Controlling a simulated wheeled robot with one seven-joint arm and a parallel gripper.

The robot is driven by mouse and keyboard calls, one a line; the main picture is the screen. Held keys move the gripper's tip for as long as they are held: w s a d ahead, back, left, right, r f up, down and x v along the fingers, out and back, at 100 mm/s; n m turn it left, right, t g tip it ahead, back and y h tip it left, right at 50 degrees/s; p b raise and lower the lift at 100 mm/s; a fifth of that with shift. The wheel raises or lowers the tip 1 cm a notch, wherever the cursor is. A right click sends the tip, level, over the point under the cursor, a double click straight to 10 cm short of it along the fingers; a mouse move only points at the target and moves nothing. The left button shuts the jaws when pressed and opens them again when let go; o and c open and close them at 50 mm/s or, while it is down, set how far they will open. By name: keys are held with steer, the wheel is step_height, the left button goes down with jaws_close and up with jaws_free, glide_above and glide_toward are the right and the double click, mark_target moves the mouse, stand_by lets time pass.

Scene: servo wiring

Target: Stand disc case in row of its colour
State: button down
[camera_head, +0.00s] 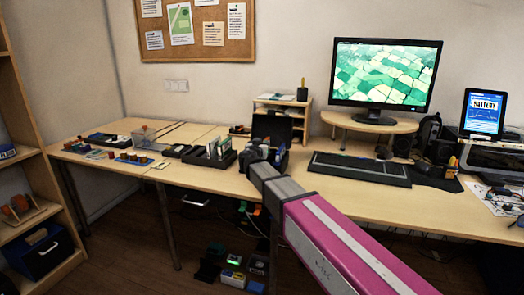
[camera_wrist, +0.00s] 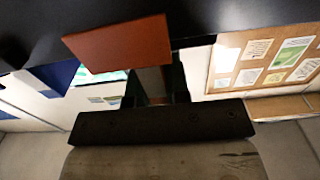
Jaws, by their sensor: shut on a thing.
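My gripper (camera_head: 262,155) is over the desk, in front of a dark open box, and its fingertips are too small to make out there. In the wrist view my gripper (camera_wrist: 155,82) is shut on a flat orange-red piece, which appears to be the disc case (camera_wrist: 118,44). The case is tilted and sticks out to the left of the fingers. A black tray (camera_head: 222,163) with upright thin white and green cases (camera_head: 215,148) stands just left of my gripper. The colours of its rows cannot be told apart clearly.
The dark open box (camera_head: 272,127) and a small wooden shelf (camera_head: 290,104) stand behind my gripper. A keyboard (camera_head: 360,168) and monitor (camera_head: 385,72) are to the right. Small parts and trays (camera_head: 105,139) cover the left desk. Several boxes (camera_head: 233,278) lie on the floor below.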

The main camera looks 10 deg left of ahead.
steer(key=shift+f, duration=1.1)
steer(key=c, duration=1.1)
jaws_free()
steer(key=s+a, duration=0.1)
steer(key=s, duration=1.1)
